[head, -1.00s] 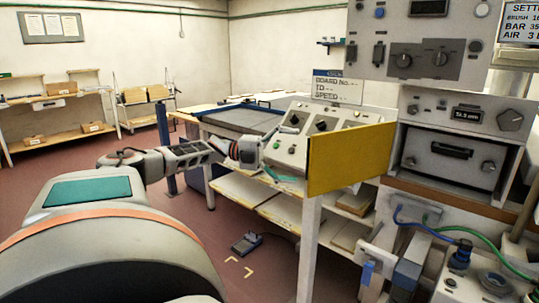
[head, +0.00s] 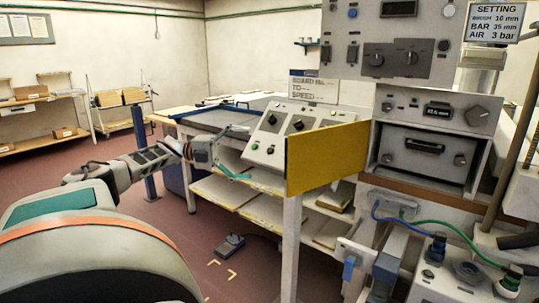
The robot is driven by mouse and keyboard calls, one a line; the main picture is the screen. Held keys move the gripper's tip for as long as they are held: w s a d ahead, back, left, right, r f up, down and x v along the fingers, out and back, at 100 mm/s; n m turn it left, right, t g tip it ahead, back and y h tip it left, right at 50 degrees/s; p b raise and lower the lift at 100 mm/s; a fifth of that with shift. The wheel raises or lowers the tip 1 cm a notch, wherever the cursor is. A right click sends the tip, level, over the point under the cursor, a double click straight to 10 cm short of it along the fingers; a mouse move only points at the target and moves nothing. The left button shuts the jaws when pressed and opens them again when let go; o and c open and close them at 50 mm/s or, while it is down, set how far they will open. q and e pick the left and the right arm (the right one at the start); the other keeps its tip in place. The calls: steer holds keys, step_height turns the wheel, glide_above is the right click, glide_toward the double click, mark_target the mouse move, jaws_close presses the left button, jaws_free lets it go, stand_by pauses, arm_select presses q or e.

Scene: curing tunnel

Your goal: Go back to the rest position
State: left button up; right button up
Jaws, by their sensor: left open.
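My left arm comes in from the left, over the floor. Its gripper (head: 238,153) is open and empty, with the two fingers spread apart. In the picture it lies just left of the sloped control box (head: 262,152), in front of the long bench; whether it touches anything there I cannot tell. My right gripper is not in view.
A yellow panel (head: 327,157) stands upright right of the control box. A machine with knobs (head: 395,60) and hoses fills the right side. A foot pedal (head: 229,246) lies on the floor. Shelves (head: 40,99) stand far left, with open floor before them.

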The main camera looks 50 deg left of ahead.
arm_select(q)
steer(key=d+f+n+t+y+p, duration=0.1)
steer(key=d+f+n+y, duration=0.2)
steer(key=f, duration=0.9)
steer(key=d+f+n+t+y+p, duration=0.1)
steer(key=d+f+n, duration=0.35)
steer(key=f, duration=0.65)
steer(key=s+d+f+n+y+p, duration=0.1)
steer(key=s+d+f+n+y, duration=0.3)
steer(key=d+f, duration=0.8)
steer(key=s+d+f+n+g+p, duration=0.1)
steer(key=s+d+f+n, duration=0.1)
steer(key=d, duration=0.8)
steer(key=s+d+f+n+g+y, duration=0.1)
steer(key=s+d+f+n, duration=0.2)
steer(key=d, duration=0.8)
steer(key=s+d+f+n+g+y+p, duration=0.1)
steer(key=s+d+f+n+g, duration=0.1)
steer(key=s+d+n, duration=0.4)
steer(key=d+f, duration=0.1)
steer(key=d, duration=0.3)
steer(key=shift+d+f+p, duration=0.2)
steer(key=shift+p, duration=0.1)
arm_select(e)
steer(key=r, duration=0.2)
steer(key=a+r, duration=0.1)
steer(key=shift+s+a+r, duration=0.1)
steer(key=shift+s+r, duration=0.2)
